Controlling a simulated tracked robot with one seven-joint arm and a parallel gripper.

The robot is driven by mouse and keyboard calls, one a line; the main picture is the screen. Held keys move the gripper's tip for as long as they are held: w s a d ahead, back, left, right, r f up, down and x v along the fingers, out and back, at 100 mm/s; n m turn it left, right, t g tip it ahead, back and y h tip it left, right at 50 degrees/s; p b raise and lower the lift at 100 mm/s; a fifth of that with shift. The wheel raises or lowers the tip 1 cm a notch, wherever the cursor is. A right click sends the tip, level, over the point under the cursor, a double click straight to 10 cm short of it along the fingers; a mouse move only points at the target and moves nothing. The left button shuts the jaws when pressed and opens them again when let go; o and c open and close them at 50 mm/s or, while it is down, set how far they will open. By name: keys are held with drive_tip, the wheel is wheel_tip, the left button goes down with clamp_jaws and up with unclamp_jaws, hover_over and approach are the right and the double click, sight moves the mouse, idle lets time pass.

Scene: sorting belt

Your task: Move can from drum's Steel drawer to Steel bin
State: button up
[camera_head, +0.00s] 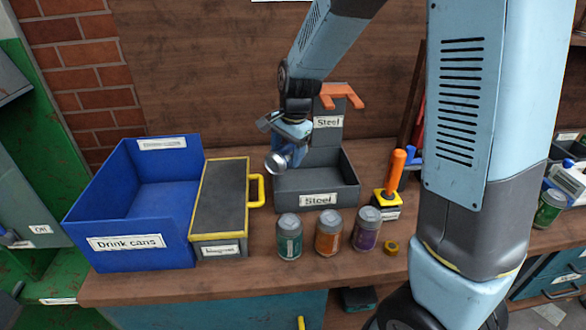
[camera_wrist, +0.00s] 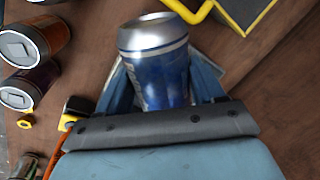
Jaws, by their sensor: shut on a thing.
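A blue and silver can (camera_wrist: 158,65) is held between the fingers of my gripper (camera_wrist: 160,85) in the wrist view. In the head view the can (camera_head: 277,162) is tilted, with its silver end toward the lower left. My gripper (camera_head: 288,150) is shut on it, above the bench at the left edge of the grey Steel bin (camera_head: 318,200). The bin has a Steel label on its front and another on its back post. My fingers hide part of the can. I cannot tell any Steel drawer of a drum in these views.
A blue Drink cans bin (camera_head: 130,243) and a grey box with yellow edges and handle (camera_head: 220,210) stand left of the Steel bin. Green, orange and purple cans (camera_head: 328,235) stand in front of it. An orange-handled tool (camera_head: 396,172) stands right of it.

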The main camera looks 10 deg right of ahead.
drive_tip(key=w+f, duration=0.1)
drive_tip(key=w+d+f, duration=0.1)
drive_tip(key=f, duration=0.1)
drive_tip(key=w+d+f, duration=0.1)
drive_tip(key=f, duration=0.1)
drive_tip(key=shift+w+d, duration=0.1)
drive_tip(key=shift+d, duration=0.05)
drive_tip(key=shift+w+d+f, duration=0.1)
drive_tip(key=shift+w+f, duration=0.05)
drive_tip(key=shift+f, duration=1.5)
drive_tip(key=shift+f, duration=0.35)
drive_tip(key=o, duration=1)
drive_tip(key=shift+r, duration=0.1)
